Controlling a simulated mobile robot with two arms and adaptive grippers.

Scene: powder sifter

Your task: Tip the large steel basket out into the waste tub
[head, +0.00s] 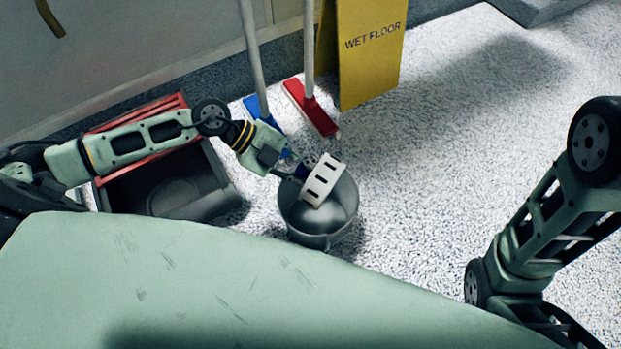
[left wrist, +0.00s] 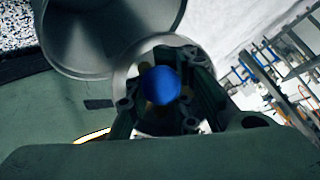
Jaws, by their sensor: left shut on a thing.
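My left gripper (head: 291,168) is shut on the blue knob of a pale, slotted round basket (head: 323,181). The basket is tipped on its side, above the mouth of a round grey tub (head: 313,240), which stands on the floor. In the left wrist view the blue knob (left wrist: 161,85) sits between the fingers, with part of the basket's rim (left wrist: 122,75) behind them and the tub (left wrist: 70,40) beyond. The basket's inside is hidden, and I cannot tell whether anything is in it. My right arm shows at the right, but its gripper is out of view.
A dark bin (head: 170,190) and a red-edged item (head: 140,110) are at the left. A blue mop head (head: 262,110), a red mop head (head: 311,107) and a yellow wet-floor sign (head: 371,50) stand behind the tub. The floor (head: 450,130) to the right is clear.

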